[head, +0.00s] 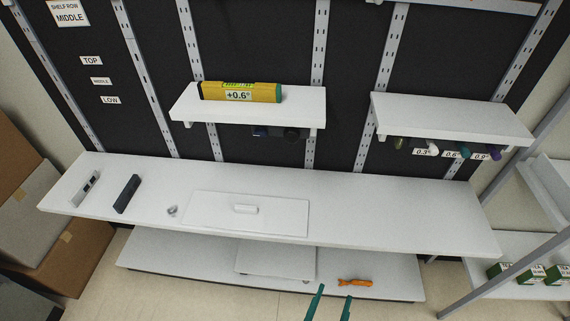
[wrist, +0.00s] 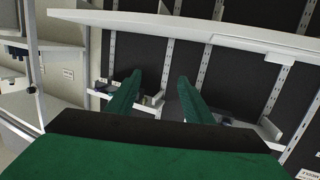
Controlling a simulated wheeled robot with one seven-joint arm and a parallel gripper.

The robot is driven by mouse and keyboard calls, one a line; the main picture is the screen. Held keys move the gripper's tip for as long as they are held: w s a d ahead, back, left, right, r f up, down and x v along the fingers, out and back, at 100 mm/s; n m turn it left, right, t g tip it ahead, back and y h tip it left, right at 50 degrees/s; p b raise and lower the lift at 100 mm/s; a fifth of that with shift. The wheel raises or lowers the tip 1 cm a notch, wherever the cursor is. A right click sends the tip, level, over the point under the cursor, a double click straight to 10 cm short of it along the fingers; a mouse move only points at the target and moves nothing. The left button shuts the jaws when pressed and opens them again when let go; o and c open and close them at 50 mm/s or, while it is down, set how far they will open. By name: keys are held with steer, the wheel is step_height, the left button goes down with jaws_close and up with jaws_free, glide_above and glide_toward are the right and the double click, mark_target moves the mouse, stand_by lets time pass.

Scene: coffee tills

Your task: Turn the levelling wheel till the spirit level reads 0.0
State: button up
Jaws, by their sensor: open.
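The yellow spirit level (head: 270,93) lies on the left wall shelf (head: 305,106) in the head view. Its display reads +0.6°. A dark round knob (head: 292,134), which looks like the levelling wheel, sits under that shelf towards its right end, partly in shadow. A small dark blue part (head: 261,131) is to its left. My gripper (head: 335,292) is at the bottom of the head view, well below and in front of the wheel and touching nothing. In the wrist view its two green fingers (wrist: 160,74) are apart with nothing between them.
A right wall shelf (head: 450,112) has coloured knobs and tags 0.3, 0.6 and 0.9 under it. A long white counter (head: 400,215) below holds a flat panel (head: 285,215) and a dark block (head: 127,194). An orange object (head: 355,282) lies on the lower shelf.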

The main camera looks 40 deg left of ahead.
steer(key=w+a+r+n+y, duration=0.2)
steer(key=w+a+r+y, duration=0.1)
steer(key=w+a+r, duration=0.7)
steer(key=n+y, duration=0.2)
steer(key=y, duration=0.1)
glide_toward(291, 138)
steer(key=x, duration=0.8)
steer(key=shift+w+a, duration=0.2)
steer(key=shift+w, duration=0.15)
steer(key=shift+c, duration=0.4)
steer(key=shift+s, duration=0.1)
steer(key=c, duration=0.6)
steer(key=shift+o, duration=0.2)
steer(key=shift+g, duration=0.3)
